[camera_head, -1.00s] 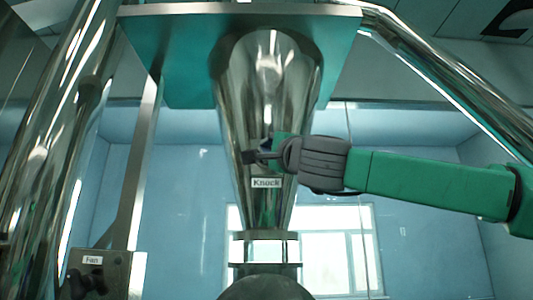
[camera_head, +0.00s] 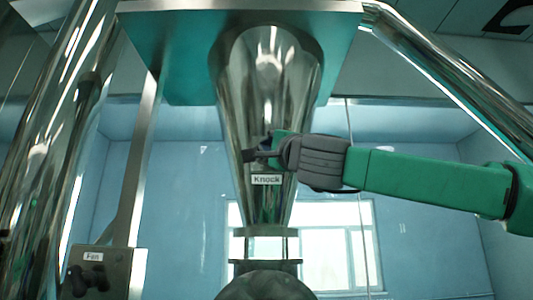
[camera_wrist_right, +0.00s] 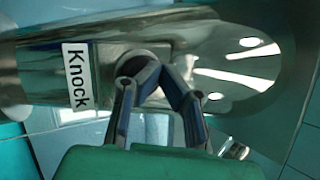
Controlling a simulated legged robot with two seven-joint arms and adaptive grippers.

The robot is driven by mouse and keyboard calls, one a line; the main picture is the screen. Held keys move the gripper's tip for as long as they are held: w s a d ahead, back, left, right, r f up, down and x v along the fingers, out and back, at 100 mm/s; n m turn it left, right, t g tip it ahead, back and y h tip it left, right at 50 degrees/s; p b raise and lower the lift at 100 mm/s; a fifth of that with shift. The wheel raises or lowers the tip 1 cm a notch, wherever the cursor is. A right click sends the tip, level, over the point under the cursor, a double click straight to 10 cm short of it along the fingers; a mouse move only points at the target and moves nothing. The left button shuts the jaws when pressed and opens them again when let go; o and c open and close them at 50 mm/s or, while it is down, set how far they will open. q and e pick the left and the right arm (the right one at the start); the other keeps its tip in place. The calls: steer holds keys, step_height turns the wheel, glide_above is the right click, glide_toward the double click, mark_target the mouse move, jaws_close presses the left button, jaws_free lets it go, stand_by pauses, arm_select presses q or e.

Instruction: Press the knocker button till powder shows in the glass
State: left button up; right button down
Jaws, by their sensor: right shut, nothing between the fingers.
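The shiny steel cone (camera_head: 268,85) hangs from a plate in the middle of the head view. It bears a white "Knock" label (camera_head: 266,180), which also shows in the right wrist view (camera_wrist_right: 76,76). My right gripper (camera_head: 252,156) reaches in from the right, shut and empty, with its fingertips at the cone just above the label. In the right wrist view its fingers (camera_wrist_right: 150,80) converge over a dark round part (camera_wrist_right: 148,62), seemingly the knocker button; contact cannot be told. The glass (camera_head: 265,247) is below the cone; I cannot make out powder in it. My left gripper is not in view.
A control box labelled "Fan" (camera_head: 118,268) stands at the lower left. Thick steel pipes run down the left (camera_head: 50,150) and slant across the upper right (camera_head: 450,75). A dark rounded part (camera_head: 265,285) sits below the glass. Free room lies right of the cone below my arm.

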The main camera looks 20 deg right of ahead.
steer(key=shift+w, duration=0.1)
stand_by(0.5)
steer(key=shift+w+d+r, duration=0.1)
steer(key=shift+w, duration=0.15)
steer(key=shift+w+d+p, duration=0.25)
steer(key=shift+w+p, duration=0.15)
steer(key=shift+w, duration=0.55)
stand_by(1.5)
steer(key=shift+s, duration=0.15)
steer(key=shift+s+a+b, duration=0.1)
steer(key=shift+s+b, duration=0.45)
steer(key=shift+s, duration=0.6)
steer(key=shift+a, duration=0.1)
